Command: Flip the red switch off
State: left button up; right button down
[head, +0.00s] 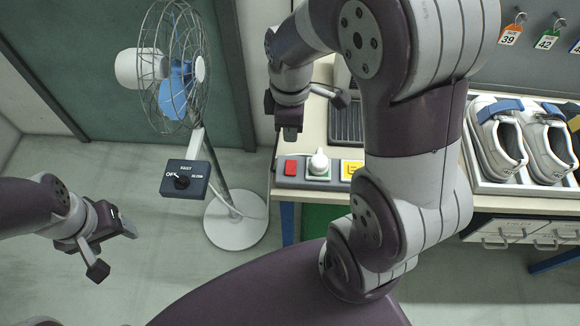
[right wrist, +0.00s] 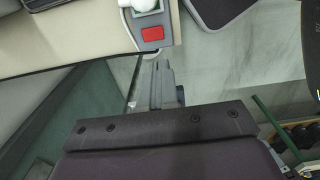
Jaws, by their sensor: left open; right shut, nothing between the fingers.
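The red switch (head: 291,167) is a small red rectangle at the left end of a grey control strip (head: 325,183) on the table's front edge. It also shows in the right wrist view (right wrist: 152,33). I cannot tell whether it is on or off. My right gripper (head: 290,134) is shut and empty, a little above and behind the red switch in the head view; its shut fingers (right wrist: 163,85) show below the switch in the right wrist view. They look apart from it. My left gripper (head: 114,247) is open and empty at the lower left, over the floor, far from the switch.
Beside the red switch are a white knob on green (head: 319,163) and a yellow button (head: 352,169). A fan (head: 176,70) with a dial box (head: 185,178) stands left of the table. White shoes (head: 497,140) sit in a tray at right. My right arm covers the table's middle.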

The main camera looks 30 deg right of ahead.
aim_at(290, 173)
notch_tip(290, 173, down, 14)
jog(key=shift+f+b, duration=0.1)
jog(key=shift+b, duration=0.2)
dwell(0.4)
jog(key=shift+s+f, duration=0.1)
dwell(0.3)
